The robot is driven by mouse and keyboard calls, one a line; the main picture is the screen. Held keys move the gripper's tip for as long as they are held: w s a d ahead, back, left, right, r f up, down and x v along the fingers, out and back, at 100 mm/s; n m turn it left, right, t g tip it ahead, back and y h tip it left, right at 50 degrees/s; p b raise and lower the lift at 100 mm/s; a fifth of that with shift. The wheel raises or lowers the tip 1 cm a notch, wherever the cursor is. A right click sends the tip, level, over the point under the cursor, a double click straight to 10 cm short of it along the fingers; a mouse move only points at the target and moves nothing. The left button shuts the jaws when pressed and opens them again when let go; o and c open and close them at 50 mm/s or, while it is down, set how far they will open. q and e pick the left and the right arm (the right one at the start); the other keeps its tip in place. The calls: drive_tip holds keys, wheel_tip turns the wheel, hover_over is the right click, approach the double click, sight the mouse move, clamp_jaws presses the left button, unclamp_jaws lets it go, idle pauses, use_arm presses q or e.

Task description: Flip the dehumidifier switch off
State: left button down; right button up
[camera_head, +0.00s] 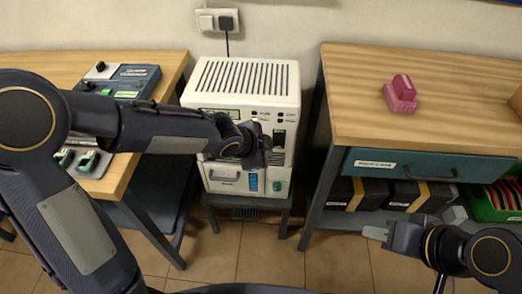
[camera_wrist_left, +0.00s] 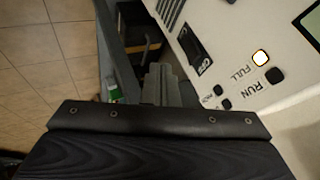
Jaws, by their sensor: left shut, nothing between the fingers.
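The white dehumidifier (camera_head: 243,80) stands on a low grey stand between two benches. Its black switch (camera_head: 279,138) is on the right of the front panel. In the left wrist view the switch (camera_wrist_left: 192,46) shows large, with an OFF label beside it; I cannot tell its position for sure. My left gripper (camera_head: 267,150) is shut and empty in front of the panel, just left of the switch in the head view. In the left wrist view its fingers (camera_wrist_left: 161,85) are beside the panel, apart from the switch. My right gripper (camera_head: 415,225) is open and empty, low before the right bench.
A lit lamp (camera_wrist_left: 261,58) is near the FULL label; the lamp by RUN is dark. The right bench (camera_head: 440,100) holds a pink object (camera_head: 400,94). The left bench (camera_head: 60,65) holds a control box (camera_head: 120,80). A wall socket (camera_head: 217,20) has a black plug.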

sight(279, 141)
use_arm(q)
drive_tip(key=w+d+f, duration=0.1)
drive_tip(key=w+f, duration=0.2)
drive_tip(key=w, duration=0.3)
drive_tip(key=shift+d, duration=0.4)
drive_tip(key=shift+w, duration=0.1)
drive_tip(key=shift+w+r+p, duration=0.2)
drive_tip(key=shift+w+p, duration=0.15)
drive_tip(key=shift+p, duration=0.25)
drive_tip(key=shift+f, duration=0.15)
